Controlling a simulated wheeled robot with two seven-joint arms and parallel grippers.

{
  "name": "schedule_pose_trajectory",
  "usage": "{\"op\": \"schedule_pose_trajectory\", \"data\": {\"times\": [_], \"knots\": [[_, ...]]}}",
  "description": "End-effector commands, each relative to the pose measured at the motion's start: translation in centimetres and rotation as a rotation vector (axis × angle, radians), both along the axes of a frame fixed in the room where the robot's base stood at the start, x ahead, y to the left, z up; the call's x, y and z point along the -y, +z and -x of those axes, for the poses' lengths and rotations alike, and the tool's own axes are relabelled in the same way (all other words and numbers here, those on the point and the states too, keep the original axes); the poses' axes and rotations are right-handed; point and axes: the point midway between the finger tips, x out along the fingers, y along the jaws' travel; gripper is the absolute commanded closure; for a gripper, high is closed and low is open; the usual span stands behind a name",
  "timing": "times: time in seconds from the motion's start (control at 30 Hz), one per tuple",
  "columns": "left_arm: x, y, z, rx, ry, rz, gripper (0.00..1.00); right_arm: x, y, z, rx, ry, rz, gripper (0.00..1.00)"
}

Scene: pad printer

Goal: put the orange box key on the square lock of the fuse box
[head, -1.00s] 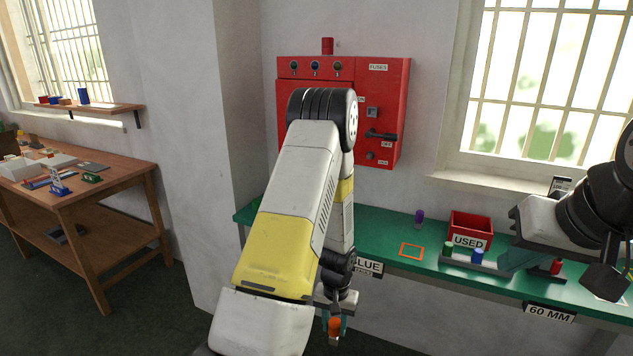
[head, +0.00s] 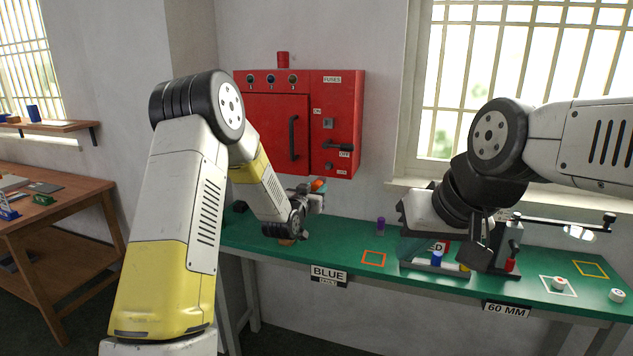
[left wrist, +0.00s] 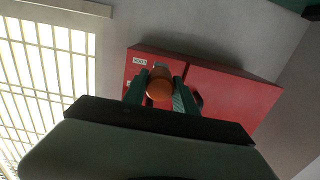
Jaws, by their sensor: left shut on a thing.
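The red fuse box (head: 272,135) hangs on the wall, its door closed.
The green bench (head: 340,240) runs below the box. A lamp arm (head: 560,222) stands at right. The wall before the fuse box is clear.

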Motion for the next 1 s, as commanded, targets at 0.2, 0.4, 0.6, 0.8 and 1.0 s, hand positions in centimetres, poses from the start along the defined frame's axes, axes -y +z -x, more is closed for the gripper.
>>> {"op": "schedule_pose_trajectory", "data": {"times": [0.2,0.4,0.6,0.8,1.0], "knots": [[0.3,2.8,-0.4,0.055,0.003,0.018,1.0,0.0,0.0,0.0,0.0,0.0,0.0,1.0],[0.3,2.9,-0.4,0.055,0.003,0.018,1.0,0.0,0.0,0.0,0.0,0.0,0.0,1.0],[0.3,2.7,-0.2,0.054,0.003,0.019,1.0,0.0,0.0,0.0,0.0,0.0,0.0,1.0],[0.6,2.7,-1.0,0.054,0.002,0.019,1.0,0.0,0.0,0.0,0.0,0.0,0.0,1.0],[1.0,2.7,-2.4,0.054,0.003,0.019,1.0,0.0,0.0,0.0,0.0,0.0,0.0,1.0]]}}
